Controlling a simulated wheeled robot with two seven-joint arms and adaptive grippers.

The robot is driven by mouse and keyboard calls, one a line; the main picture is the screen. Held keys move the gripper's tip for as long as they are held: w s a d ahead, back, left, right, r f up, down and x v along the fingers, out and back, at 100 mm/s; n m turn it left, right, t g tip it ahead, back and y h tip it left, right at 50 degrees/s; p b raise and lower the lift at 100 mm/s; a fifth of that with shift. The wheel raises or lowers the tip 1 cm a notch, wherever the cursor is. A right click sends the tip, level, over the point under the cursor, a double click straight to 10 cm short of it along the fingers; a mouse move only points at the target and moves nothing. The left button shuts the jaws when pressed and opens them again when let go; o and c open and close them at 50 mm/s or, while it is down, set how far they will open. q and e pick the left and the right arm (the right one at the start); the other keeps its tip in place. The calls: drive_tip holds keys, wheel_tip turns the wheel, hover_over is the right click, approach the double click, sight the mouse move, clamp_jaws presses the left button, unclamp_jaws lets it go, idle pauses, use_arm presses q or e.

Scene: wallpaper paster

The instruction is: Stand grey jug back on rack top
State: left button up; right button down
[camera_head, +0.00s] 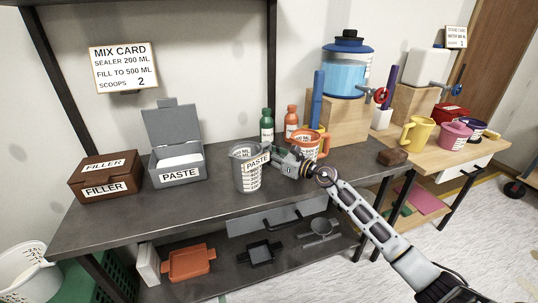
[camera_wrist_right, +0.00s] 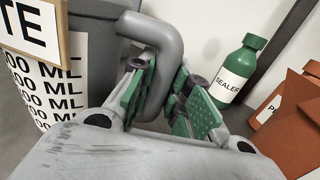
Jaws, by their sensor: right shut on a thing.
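The grey jug (camera_head: 247,175) with a PASTE tag and ML markings is upright over the front middle of the dark rack top (camera_head: 130,217). Its base looks at or very near the surface; I cannot tell whether it touches. My right gripper (camera_head: 278,157) comes in from the right and is shut on the jug's handle. In the right wrist view the grey handle (camera_wrist_right: 161,45) passes between the green finger pads (camera_wrist_right: 158,92), with the jug's marked side (camera_wrist_right: 45,95) at the left. The jug's inside is not clear. My left gripper is not in view.
An orange jug (camera_head: 312,143) stands just right of my gripper. Green (camera_head: 267,127) and orange (camera_head: 291,122) bottles stand behind. A grey PASTE box (camera_head: 178,165) and brown FILLER box (camera_head: 105,178) are at the left. A brown block (camera_head: 392,157) lies right; the top before it is clear.

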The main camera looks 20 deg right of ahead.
drive_tip(key=shift+f, duration=0.1)
drive_tip(key=c, duration=1.4)
unclamp_jaws()
drive_tip(key=shift+o, duration=0.2)
drive_tip(key=shift+v, duration=6)
